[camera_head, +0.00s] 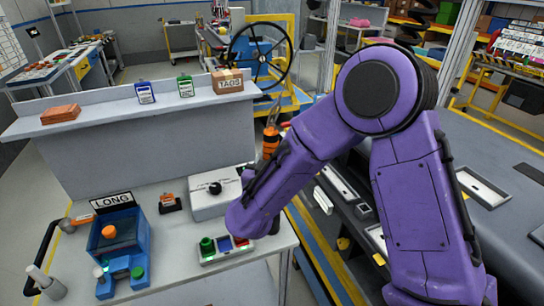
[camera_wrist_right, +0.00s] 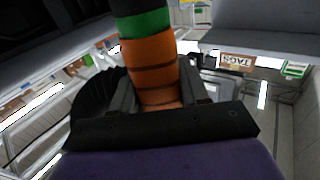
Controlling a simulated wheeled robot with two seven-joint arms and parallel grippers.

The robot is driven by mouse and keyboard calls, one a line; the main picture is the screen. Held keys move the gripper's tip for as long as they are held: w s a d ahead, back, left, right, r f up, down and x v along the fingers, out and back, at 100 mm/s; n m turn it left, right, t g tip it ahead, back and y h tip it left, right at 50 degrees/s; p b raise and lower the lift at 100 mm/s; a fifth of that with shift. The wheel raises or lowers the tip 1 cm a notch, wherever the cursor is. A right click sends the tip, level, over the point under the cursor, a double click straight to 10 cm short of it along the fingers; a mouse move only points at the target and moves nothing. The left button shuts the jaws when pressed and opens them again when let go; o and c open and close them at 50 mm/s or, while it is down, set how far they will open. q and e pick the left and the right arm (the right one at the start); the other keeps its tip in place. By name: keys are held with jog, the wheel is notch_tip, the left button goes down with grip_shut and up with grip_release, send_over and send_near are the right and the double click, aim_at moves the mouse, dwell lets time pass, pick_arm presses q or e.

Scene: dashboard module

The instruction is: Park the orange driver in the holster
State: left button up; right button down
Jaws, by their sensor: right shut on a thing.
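The orange driver (camera_wrist_right: 152,72), with a green band and a dark end, is clamped between the fingers of my right gripper (camera_wrist_right: 160,98) in the right wrist view. In the head view an orange and dark handle (camera_head: 270,140) shows just beyond my purple forearm, above the right end of the bench. The arm hides most of the right gripper there. A small black holder with an orange label (camera_head: 170,204) stands on the bench; I cannot tell whether it is the holster. My left gripper is not in view.
A blue fixture (camera_head: 118,245) with an orange button stands below a LONG sign (camera_head: 112,201). A grey box with a black knob (camera_head: 214,199) and a button panel (camera_head: 221,250) are close to my right arm. A raised shelf (camera_head: 110,113) carries a TAGS box (camera_head: 227,82).

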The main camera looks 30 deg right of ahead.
jog(key=shift+f+b, duration=2.75)
jog(key=shift+f, duration=1.65)
jog(key=shift+p, duration=0.3)
jog(key=shift+f, duration=0.15)
jog(key=shift+c, duration=2.4)
grip_release()
jog(key=b+v, duration=0.2)
jog(key=v, duration=0.8)
jog(key=shift+a+b, duration=0.25)
jog(key=shift+b, duration=0.15)
jog(key=shift+s, duration=0.1)
